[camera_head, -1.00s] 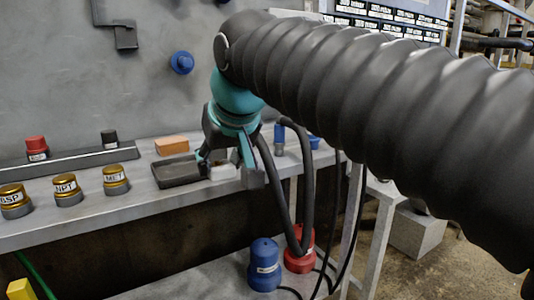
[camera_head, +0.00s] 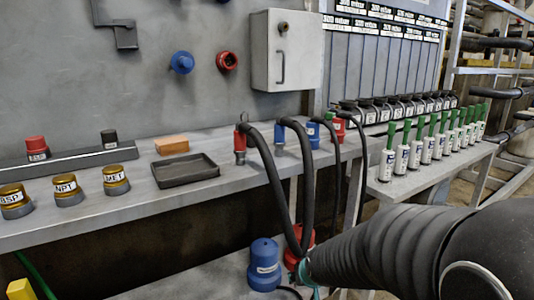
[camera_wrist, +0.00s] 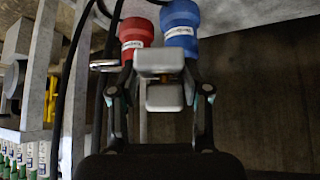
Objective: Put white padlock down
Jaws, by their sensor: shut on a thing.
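My gripper (camera_wrist: 160,85) shows in the wrist view with its two dark fingers on either side of a pale grey-white block, the white padlock (camera_wrist: 158,62). The jaws are shut on it. A small metal piece sticks out to the left of the block; I cannot tell if it is the shackle. In the head view my arm reaches in from the lower right. Only a teal bit of the wrist shows at the bottom edge, and the padlock is not visible there.
A blue plug (camera_head: 264,265) and a partly hidden red plug (camera_head: 294,252) stand on the lower shelf near my arm, with black hoses hanging above. On the bench (camera_head: 140,205) are an empty dark tray (camera_head: 185,172), an orange block (camera_head: 172,145) and gold-topped fittings (camera_head: 116,180).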

